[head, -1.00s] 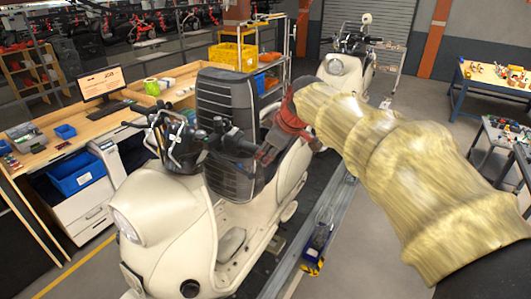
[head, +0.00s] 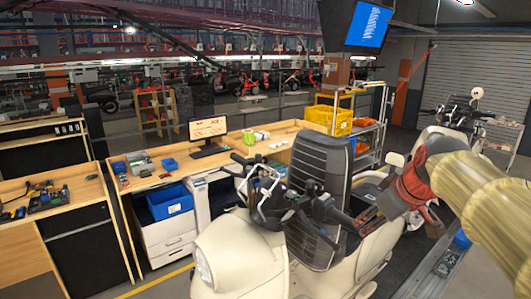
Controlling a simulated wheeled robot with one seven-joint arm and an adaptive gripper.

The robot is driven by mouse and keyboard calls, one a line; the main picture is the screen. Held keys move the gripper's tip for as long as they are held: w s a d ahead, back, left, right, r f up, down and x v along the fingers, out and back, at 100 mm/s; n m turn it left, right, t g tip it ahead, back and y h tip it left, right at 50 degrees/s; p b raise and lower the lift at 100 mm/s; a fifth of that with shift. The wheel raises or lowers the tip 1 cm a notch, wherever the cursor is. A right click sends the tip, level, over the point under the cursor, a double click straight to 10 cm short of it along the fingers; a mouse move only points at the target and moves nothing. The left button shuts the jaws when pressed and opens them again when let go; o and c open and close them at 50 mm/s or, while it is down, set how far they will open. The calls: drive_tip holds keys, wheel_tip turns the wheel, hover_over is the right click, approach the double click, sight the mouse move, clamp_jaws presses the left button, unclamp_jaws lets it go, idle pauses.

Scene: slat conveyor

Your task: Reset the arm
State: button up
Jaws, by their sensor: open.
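My arm, in a yellowish ribbed sleeve with a red wrist part, reaches in from the right edge of the head view. My gripper (head: 366,217) is dark, small in the picture and open, with nothing seen between its fingers. It is over the cream scooter (head: 240,262), just right of a black ribbed upright part (head: 318,180) on that scooter. Whether it touches the scooter cannot be told. The scooter's black handlebar (head: 268,195) is left of the gripper.
A second scooter (head: 447,137) stands behind my arm. A wooden workbench (head: 225,155) with a monitor (head: 208,129) and blue bin (head: 170,202) is behind left. Yellow crates (head: 328,118) sit on a shelf. A screen (head: 369,24) hangs above. The conveyor rail (head: 437,268) runs at right.

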drive_tip(key=s+a+f+m+b, duration=0.2)
drive_tip(key=s+f+b, duration=0.4)
drive_tip(key=f, duration=0.5)
drive_tip(key=s+a+f+m+g+b, duration=0.1)
drive_tip(key=s+a+f+b, duration=0.3)
drive_tip(key=s+f+b, duration=0.3)
drive_tip(key=s+a+f+m+b, duration=0.2)
drive_tip(key=s+f+b, duration=0.5)
drive_tip(key=s+f, duration=0.4)
drive_tip(key=shift+s+a+f+m+g, duration=0.3)
drive_tip(key=shift+a+f, duration=0.1)
drive_tip(key=shift+f, duration=2.65)
